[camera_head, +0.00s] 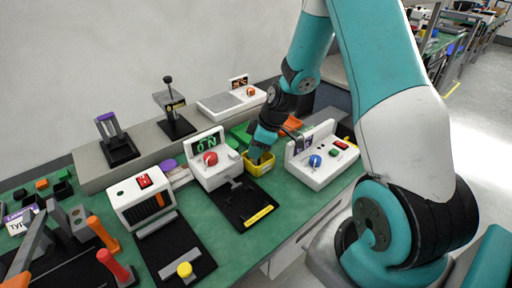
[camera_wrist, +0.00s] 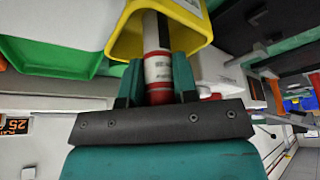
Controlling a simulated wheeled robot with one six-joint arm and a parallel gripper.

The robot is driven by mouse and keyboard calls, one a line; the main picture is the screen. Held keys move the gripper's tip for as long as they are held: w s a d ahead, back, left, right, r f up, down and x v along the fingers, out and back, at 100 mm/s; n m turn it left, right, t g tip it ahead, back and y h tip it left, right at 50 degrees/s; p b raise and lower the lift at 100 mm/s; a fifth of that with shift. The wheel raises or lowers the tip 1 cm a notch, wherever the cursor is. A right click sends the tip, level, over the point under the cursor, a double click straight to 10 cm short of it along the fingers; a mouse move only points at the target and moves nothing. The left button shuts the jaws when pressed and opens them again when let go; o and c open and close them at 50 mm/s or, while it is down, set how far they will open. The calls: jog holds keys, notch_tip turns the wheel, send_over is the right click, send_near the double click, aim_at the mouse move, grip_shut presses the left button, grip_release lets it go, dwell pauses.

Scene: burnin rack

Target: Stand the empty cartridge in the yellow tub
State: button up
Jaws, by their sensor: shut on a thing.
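The yellow tub (camera_head: 263,170) stands on the green bench between two white devices. It also fills the top of the wrist view (camera_wrist: 121,38). The cartridge (camera_wrist: 158,66) is white with red bands and a printed label. My gripper (camera_wrist: 158,80) is shut on it, one finger on each side. The cartridge's far end reaches into the tub's mouth; whether it touches the tub floor is hidden. In the head view my gripper (camera_head: 257,153) is right at the tub, and the cartridge cannot be made out there.
A white device with a red knob (camera_head: 210,159) and green display stands left of the tub. One with a blue knob (camera_head: 315,161) stands close on the right. A green tray (camera_wrist: 50,56) lies beside the tub. A black fixture plate (camera_head: 240,205) lies in front.

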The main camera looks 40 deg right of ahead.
jog(key=shift+f, duration=0.2)
jog(key=o, duration=0.9)
jog(key=shift+r, duration=0.1)
jog(key=shift+d+r, duration=0.15)
jog(key=shift+r, duration=0.25)
jog(key=v, duration=1.1)
jog(key=s+a+r+g, duration=0.1)
jog(key=s+a+r, duration=0.15)
jog(key=a, duration=0.45)
jog(key=s+a+r, duration=0.2)
jog(key=a+r, duration=0.2)
jog(key=a, duration=0.3)
jog(key=s+a+r, duration=0.1)
jog(key=s+a, duration=0.2)
jog(key=s, duration=0.2)
jog(key=s+a+r+m+g, duration=0.1)
jog(key=s+a, duration=0.3)
jog(key=s, duration=0.1)
jog(key=s+a+r+m+g+y, duration=0.1)
jog(key=s+a+r, duration=0.1)
jog(key=s+a, duration=0.2)
jog(key=shift+s, duration=0.7)
